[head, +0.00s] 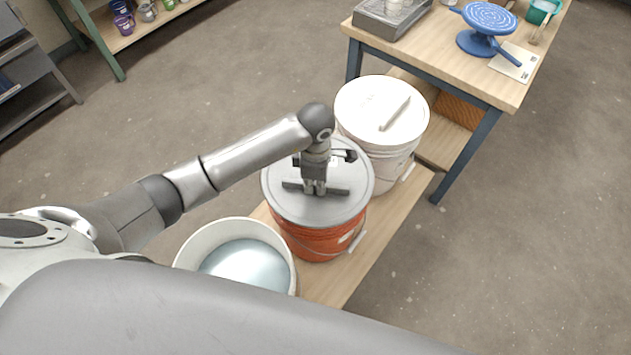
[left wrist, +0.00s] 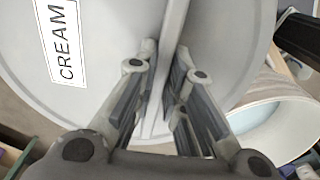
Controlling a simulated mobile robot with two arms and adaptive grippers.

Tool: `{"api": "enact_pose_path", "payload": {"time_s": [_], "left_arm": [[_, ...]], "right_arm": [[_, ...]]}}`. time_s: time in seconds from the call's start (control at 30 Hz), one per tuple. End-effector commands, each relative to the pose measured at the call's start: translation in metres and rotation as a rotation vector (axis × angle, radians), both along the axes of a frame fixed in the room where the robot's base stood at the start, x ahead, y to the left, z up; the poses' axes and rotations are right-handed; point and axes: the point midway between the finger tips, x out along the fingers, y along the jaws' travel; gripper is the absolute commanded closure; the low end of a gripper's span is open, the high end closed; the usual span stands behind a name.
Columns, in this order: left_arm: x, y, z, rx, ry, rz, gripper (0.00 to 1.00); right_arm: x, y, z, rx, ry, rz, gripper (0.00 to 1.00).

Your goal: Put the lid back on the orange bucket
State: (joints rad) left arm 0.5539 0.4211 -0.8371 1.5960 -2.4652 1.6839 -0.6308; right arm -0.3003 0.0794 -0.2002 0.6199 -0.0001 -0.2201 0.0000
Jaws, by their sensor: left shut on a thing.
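The orange bucket (head: 318,245) stands on a low wooden board in the head view. My left gripper (head: 315,188) points down and is shut on the handle. In the left wrist view, the gripper (left wrist: 166,72) has its fingers either side of the bar, and the lid (left wrist: 110,30) carries a white label (left wrist: 62,42) reading CREAM. The bucket's rim is hidden under the lid. My right gripper is not in view.
An open white bucket (head: 188,255) with pale liquid stands close at the lower left. A white bucket (head: 384,165) with its lid on stands close behind right. A wooden table (head: 435,62) with a blue banding wheel (head: 484,42) is beyond. Floor to the right is clear.

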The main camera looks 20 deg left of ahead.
Motion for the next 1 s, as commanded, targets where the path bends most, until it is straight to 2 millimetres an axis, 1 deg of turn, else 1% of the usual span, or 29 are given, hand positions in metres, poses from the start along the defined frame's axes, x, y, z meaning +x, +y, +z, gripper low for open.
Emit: {"api": "enact_pose_path", "payload": {"time_s": [0.5,1.0], "left_arm": [[0.0012,0.0005,-0.0054,0.001,-0.003,0.000,1.00],[0.0009,0.0003,-0.0056,0.000,-0.001,0.000,1.00]], "right_arm": [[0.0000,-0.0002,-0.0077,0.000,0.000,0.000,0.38],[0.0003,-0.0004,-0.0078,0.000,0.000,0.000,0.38]]}}
